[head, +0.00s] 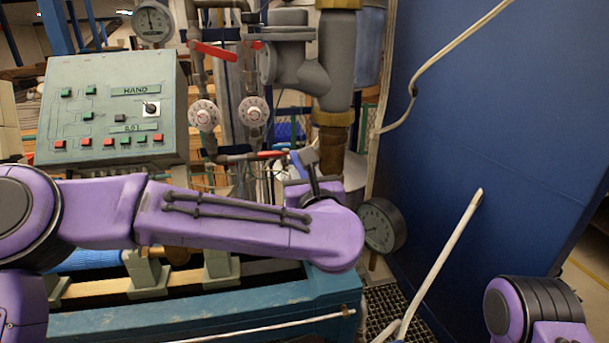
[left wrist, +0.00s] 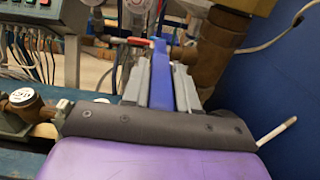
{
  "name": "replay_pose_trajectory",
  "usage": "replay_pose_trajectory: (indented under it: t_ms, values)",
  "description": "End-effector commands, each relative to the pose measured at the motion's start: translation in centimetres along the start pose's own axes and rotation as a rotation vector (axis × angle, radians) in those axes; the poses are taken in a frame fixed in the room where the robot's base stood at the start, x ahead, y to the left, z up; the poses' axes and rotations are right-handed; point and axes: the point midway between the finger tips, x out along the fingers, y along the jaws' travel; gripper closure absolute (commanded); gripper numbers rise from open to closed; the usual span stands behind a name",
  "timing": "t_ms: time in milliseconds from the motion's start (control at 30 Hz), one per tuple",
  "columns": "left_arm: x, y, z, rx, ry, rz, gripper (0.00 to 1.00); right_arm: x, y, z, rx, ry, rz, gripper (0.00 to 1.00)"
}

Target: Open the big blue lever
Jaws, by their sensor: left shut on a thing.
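The big blue lever (left wrist: 181,88) runs between the two grey fingers of my left gripper (left wrist: 163,72) in the left wrist view. The fingers are shut on it. In the head view my left arm reaches in from the left, and its gripper (head: 308,165) is at the brown vertical pipe, below the large grey valve. A small part of the blue lever (head: 297,163) shows there beside the fingers; the rest is hidden by my wrist. My right gripper is out of view; only a piece of my right arm shows at the bottom right.
Behind stand a control box (head: 112,110), two round white dials, and smaller valves with red handles (head: 215,51). A round gauge (head: 382,226) sits close to the right of my left wrist. A blue wall panel (head: 500,140) closes off the right side. A pale rod leans near it.

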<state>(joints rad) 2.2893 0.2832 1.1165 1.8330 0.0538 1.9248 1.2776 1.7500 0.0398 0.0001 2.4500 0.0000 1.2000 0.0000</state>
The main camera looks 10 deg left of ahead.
Motion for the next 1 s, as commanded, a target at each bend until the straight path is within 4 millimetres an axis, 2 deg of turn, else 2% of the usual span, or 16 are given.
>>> replay_pose_trajectory:
  t_ms: [600, 1000]
  values:
    - [1.1, 0.1, 4.6, -0.004, 0.404, 0.0, 1.0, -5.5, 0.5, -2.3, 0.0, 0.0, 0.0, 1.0]
    - [2.1, 0.1, 5.7, -0.003, 0.57, 0.0, 1.0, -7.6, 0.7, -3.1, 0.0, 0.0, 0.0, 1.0]
